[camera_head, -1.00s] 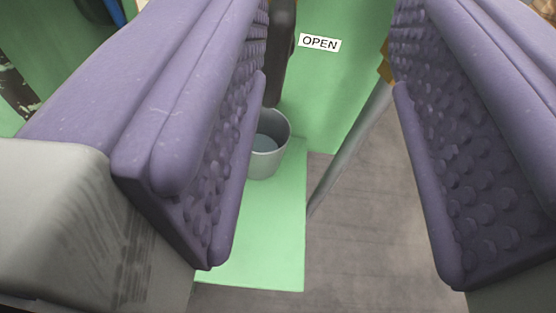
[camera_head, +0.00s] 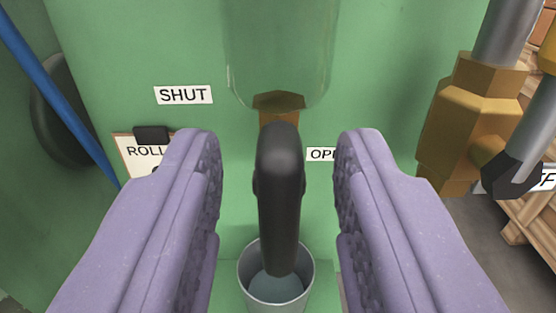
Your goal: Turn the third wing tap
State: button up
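A black tap handle (camera_head: 279,200) hangs upright in the middle of the view, below a brass fitting (camera_head: 279,103) under a clear glass vessel. My gripper (camera_head: 279,165) is open, with one purple padded finger on each side of the handle. Gaps show between both fingers and the handle. A "SHUT" label (camera_head: 183,95) is on the green panel to the left of the handle. An "OPEN" label (camera_head: 320,154) to the right is partly hidden by the right finger.
A grey bucket (camera_head: 277,290) stands below the handle. The green panel (camera_head: 385,60) fills the back. A brass valve (camera_head: 470,120) with grey pipes is at right. A blue cable (camera_head: 55,90) and a black round part (camera_head: 60,125) are at left. A clipped sign (camera_head: 145,152) is partly hidden.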

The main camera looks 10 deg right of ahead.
grip_shut()
jog(key=shift+m, duration=0.4)
jog(key=shift+s+d+f+m+p, duration=0.1)
jog(key=shift+d+f+m+p, duration=0.15)
jog(key=shift+m, duration=2.6)
jog(key=shift+s+d+f+m+p, duration=0.1)
jog(key=shift+d+f+m+p, duration=0.15)
jog(key=shift+m, duration=2.65)
jog(key=shift+d+f+m+p, duration=0.15)
jog(key=shift+d+m+p, duration=0.1)
jog(key=shift+m, duration=2.6)
